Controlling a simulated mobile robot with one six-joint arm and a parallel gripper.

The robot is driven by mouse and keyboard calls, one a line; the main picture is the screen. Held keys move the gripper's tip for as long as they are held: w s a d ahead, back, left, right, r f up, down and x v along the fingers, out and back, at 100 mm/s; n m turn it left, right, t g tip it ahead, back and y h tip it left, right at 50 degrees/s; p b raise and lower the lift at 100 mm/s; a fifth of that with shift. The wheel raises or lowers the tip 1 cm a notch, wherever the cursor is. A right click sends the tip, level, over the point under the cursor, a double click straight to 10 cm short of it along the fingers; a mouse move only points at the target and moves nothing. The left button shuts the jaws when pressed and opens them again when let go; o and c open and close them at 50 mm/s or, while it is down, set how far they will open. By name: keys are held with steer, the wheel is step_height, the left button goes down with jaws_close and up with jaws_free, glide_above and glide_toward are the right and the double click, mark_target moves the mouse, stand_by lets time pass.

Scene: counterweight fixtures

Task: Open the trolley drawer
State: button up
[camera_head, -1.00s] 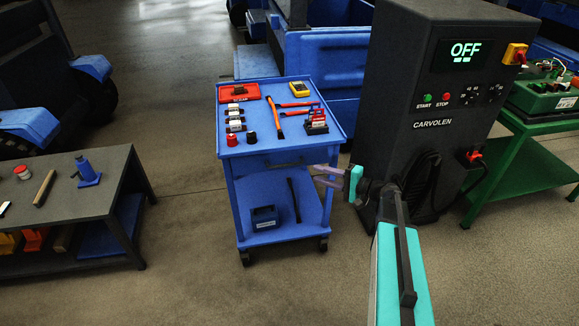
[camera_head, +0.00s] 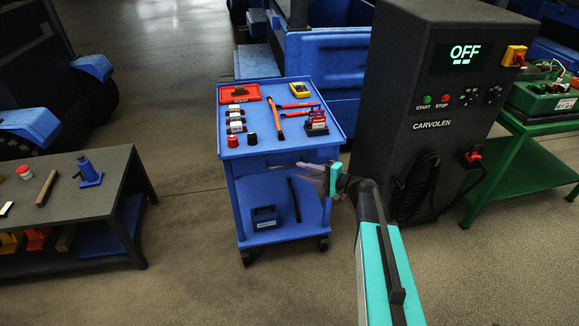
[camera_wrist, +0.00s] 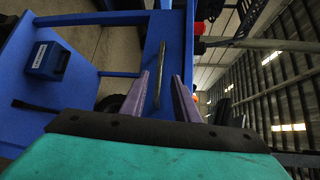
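The blue trolley (camera_head: 228,185) stands in the middle of the head view. Its drawer front (camera_head: 250,163) is just under the top tray and looks closed. In the wrist view the blue drawer front (camera_wrist: 152,35) carries a slim grey bar handle (camera_wrist: 161,60). My gripper (camera_head: 305,172) is in front of the drawer's right part. In the wrist view my gripper (camera_wrist: 161,76) is open, its two purple fingers apart on either side of the handle in the picture. I cannot tell whether the fingertips reach around the handle or touch it.
The trolley's top holds tools, small cylinders and a red tray (camera_head: 239,93). A dark cabinet (camera_head: 405,100) reading OFF stands close on the right. A low table (camera_head: 115,185) is at left; the floor between is clear.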

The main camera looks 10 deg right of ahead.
steer(key=p+x, duration=0.1)
steer(key=x, duration=0.5)
steer(key=shift+w+a, duration=0.15)
steer(key=shift+w, duration=0.05)
steer(key=shift+f, duration=0.1)
steer(key=shift+c, duration=0.3)
jaws_close()
steer(key=shift+a, duration=0.1)
